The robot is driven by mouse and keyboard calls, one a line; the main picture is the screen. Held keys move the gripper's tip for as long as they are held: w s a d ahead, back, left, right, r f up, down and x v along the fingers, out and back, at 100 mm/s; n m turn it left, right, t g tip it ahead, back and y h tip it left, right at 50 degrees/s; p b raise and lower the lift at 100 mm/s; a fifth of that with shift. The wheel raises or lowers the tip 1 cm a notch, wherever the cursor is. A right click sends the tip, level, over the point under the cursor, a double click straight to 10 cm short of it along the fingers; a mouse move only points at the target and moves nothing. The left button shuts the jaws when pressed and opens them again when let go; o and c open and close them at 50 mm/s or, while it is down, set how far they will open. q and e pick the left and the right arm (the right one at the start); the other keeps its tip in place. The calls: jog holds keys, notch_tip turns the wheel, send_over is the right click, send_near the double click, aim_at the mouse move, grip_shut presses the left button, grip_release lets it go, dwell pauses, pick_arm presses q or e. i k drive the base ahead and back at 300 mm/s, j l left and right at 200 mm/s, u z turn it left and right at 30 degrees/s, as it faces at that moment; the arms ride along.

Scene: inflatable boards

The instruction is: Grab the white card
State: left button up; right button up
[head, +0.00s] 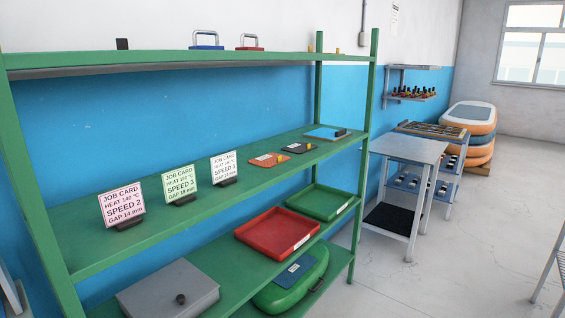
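The white job card (224,166) stands upright in a small dark holder on the middle shelf of the green rack. It is the rightmost of three standing cards. A pale green card (180,183) stands to its left, and a pink card (121,205) stands farther left. Each card has printed black text and its own dark holder. Neither of my grippers shows in the head view.
The green rack's middle shelf (200,212) also holds an orange item (269,160), a dark item (299,148) and a blue board (327,133). Below are a red tray (277,234), a green tray (318,203) and a grey box (168,289).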

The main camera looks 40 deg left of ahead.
aim_at(224, 167)
jog(key=i+l, duration=0.15)
jog(key=i, duration=0.35)
jog(key=i+l+u, duration=0.1)
jog(key=i, duration=0.35)
jog(key=i+l, duration=0.3)
jog(key=i, duration=0.15)
jog(key=i+j+u, duration=0.05)
